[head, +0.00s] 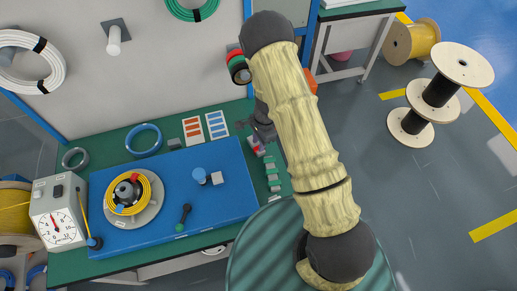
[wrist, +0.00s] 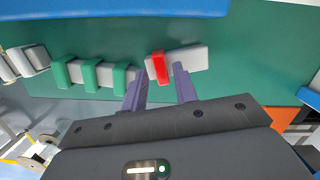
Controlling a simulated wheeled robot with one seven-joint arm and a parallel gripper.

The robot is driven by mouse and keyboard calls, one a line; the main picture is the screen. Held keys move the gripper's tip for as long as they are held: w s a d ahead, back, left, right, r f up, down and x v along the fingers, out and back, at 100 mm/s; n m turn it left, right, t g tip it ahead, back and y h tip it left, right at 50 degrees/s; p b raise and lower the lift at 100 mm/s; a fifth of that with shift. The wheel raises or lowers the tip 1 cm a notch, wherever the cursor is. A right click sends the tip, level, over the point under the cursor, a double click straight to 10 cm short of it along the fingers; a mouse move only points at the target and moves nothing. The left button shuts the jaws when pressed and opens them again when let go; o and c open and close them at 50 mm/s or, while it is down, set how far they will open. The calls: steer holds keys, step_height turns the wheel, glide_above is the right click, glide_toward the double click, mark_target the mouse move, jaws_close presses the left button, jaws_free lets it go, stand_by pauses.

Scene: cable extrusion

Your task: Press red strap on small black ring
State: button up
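The red strap (wrist: 160,67) is wrapped across a light grey block (wrist: 188,58) on the green table, near the block's left end in the wrist view. In the head view the strap (head: 256,150) is a small red spot. My gripper (wrist: 160,88) is open, its two purple fingers apart just short of the strap and block, with nothing between them. In the head view my gripper (head: 261,130) is partly hidden by my arm. A small dark ring (head: 75,157), seemingly the black one, lies at the table's left back corner, left of the larger blue ring (head: 143,140).
Grey blocks with green straps (wrist: 92,74) stand in a row left of the red one. A blue mat (head: 225,175) holds a yellow coil (head: 157,192) and small tools. A dial box (head: 55,220) stands at the left. Rolls (head: 237,65) hang on the back panel.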

steer(key=shift+f+b, duration=0.7)
steer(key=shift+f, duration=0.3)
steer(key=shift+r, duration=0.2)
stand_by(0.3)
steer(key=c, duration=0.6)
step_height(320, 180, up, 8)
steer(key=p, duration=0.6)
steer(key=shift+p, duration=0.4)
steer(key=shift+d, duration=0.1)
